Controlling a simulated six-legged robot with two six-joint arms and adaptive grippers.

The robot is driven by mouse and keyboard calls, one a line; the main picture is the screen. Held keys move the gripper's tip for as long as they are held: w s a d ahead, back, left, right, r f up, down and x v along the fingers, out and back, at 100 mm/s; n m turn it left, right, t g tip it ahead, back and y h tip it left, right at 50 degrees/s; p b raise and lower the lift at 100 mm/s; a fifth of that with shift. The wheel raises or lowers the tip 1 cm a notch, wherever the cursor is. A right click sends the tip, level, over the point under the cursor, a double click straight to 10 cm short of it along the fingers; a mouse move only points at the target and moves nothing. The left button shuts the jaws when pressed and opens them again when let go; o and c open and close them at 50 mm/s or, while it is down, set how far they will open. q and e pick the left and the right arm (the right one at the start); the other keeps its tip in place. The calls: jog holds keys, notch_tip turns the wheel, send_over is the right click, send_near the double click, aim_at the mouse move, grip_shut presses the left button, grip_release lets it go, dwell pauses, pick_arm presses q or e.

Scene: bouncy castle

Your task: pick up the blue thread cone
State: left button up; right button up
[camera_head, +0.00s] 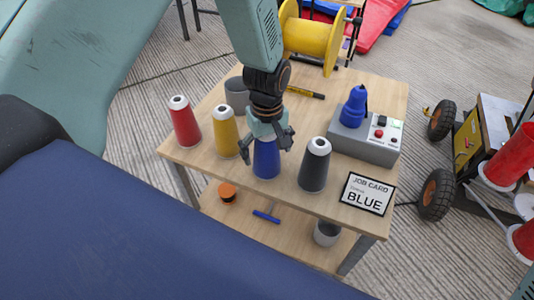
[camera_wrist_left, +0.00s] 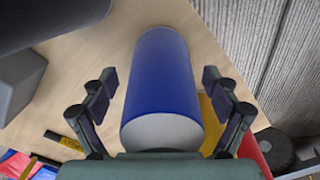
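The blue thread cone (camera_head: 266,160) stands upright on the wooden table between the yellow and dark grey cones. My left gripper (camera_head: 267,150) is above it, pointing down, with its fingers spread around the cone's upper part. In the left wrist view, the blue cone (camera_wrist_left: 163,90) lies between the two open fingers (camera_wrist_left: 160,85), with a visible gap on each side. The gripper hides the cone's top in the head view. My right gripper is not in view.
A yellow cone (camera_head: 225,134) and red cone (camera_head: 184,124) stand left of it, a dark grey cone (camera_head: 314,168) right. A grey pot (camera_head: 236,92) is behind. A grey machine (camera_head: 366,142) and a job card reading BLUE (camera_head: 367,194) are on the right. A lower shelf (camera_head: 290,238) holds small items.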

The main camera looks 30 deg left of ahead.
pick_arm(q)
jog(key=shift+a, duration=0.15)
jog(key=c, duration=1.4)
jog(key=shift+o, duration=0.2)
notch_tip(320, 180, up, 10)
jog(key=p, duration=0.3)
